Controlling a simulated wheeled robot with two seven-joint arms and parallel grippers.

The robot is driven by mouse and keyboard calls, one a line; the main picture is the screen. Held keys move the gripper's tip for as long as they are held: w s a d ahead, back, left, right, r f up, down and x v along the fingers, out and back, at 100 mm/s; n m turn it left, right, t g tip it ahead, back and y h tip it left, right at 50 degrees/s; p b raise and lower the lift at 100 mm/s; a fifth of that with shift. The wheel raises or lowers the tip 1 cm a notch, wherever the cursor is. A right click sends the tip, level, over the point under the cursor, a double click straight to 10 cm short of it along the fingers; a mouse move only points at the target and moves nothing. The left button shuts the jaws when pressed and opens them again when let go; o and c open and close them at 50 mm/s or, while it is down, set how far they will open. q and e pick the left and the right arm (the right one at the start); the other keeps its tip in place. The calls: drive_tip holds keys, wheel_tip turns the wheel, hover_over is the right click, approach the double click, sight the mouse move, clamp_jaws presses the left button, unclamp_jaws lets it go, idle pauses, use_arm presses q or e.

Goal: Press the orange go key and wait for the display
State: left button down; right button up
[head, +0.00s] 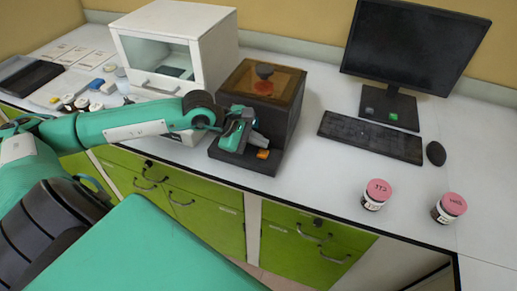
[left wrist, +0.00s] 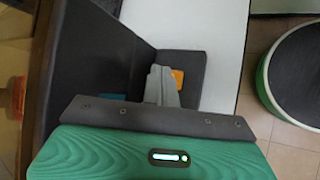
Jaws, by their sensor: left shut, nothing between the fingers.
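The orange go key (head: 262,154) is on the sloped front of a dark analyser (head: 283,124) with an amber lid. It also shows in the left wrist view (left wrist: 178,79), just beyond the fingertips and partly covered by them. My left gripper (head: 250,140) is shut and empty, over the analyser's front panel close to the key. In the left wrist view its grey fingers (left wrist: 161,84) are together beside the key; I cannot tell whether they touch it. A small blue patch (left wrist: 112,97) shows left of the fingers. The display is hidden behind my gripper. My right gripper is not in view.
A white cabinet (head: 210,50) with a glass front stands left of the analyser. A monitor (head: 415,40), keyboard (head: 370,137) and mouse (head: 436,153) are at the right. Two pink-lidded jars (head: 377,193) (head: 449,207) stand near the front edge. The bench between analyser and jars is clear.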

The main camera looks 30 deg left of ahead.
sight(262, 153)
use_arm(q)
drive_tip(key=shift+w+d+r+p, duration=0.1)
drive_tip(key=shift+d+r+p, duration=0.15)
drive_tip(key=shift+r, duration=0.5)
drive_tip(key=shift+w+d+r+p, duration=0.15)
drive_tip(key=shift+r+p, duration=0.15)
drive_tip(key=shift+r, duration=0.45)
drive_tip(key=shift+s, duration=0.1)
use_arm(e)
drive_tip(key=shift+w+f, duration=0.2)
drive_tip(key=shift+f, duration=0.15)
use_arm(q)
drive_tip(key=shift+r, duration=0.1)
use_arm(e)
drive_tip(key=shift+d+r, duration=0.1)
